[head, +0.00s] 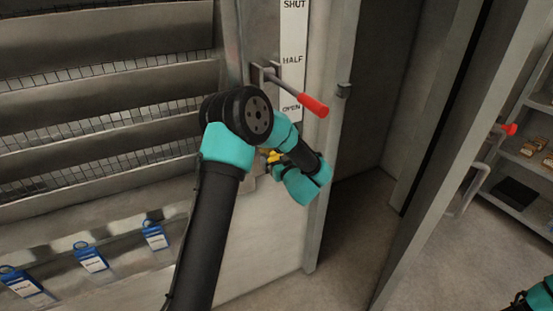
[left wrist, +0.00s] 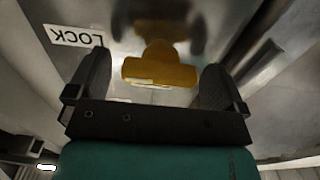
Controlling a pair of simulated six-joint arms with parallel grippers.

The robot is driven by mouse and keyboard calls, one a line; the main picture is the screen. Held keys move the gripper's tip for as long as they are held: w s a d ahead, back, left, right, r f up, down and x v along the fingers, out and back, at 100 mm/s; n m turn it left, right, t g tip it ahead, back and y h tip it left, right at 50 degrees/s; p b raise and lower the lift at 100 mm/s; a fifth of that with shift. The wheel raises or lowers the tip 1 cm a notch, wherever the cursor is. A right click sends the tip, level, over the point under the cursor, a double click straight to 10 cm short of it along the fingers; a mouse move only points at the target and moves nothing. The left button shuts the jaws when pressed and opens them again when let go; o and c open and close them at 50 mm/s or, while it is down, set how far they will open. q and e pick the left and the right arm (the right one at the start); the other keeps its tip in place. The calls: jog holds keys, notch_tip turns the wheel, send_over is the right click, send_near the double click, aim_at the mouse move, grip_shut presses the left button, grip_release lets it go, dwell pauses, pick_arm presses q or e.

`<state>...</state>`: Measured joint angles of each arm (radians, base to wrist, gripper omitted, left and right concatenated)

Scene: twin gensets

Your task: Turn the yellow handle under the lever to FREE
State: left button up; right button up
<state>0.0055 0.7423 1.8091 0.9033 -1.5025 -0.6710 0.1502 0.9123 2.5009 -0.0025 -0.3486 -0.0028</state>
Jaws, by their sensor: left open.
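The yellow handle (head: 273,157) shows as a small patch below the lever in the head view, mostly hidden by my left arm. In the left wrist view the yellow handle (left wrist: 160,72) is a T-shaped knob with a wide bar and a short stem. My left gripper (left wrist: 157,80) is open, with one finger on each side of the bar and gaps visible on both sides. A LOCK label (left wrist: 77,37) appears upside down beside the left finger. The lever (head: 313,105) has a red grip and points down right near the OPEN mark.
A white scale plate (head: 292,40) reads SHUT, HALF and OPEN. Part of my right arm shows bottom right.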

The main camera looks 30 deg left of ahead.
pick_arm(q)
jog(key=shift+w+a, duration=0.15)
jog(key=shift+a, duration=0.1)
jog(key=shift+c, duration=0.5)
jog(key=c, duration=0.8)
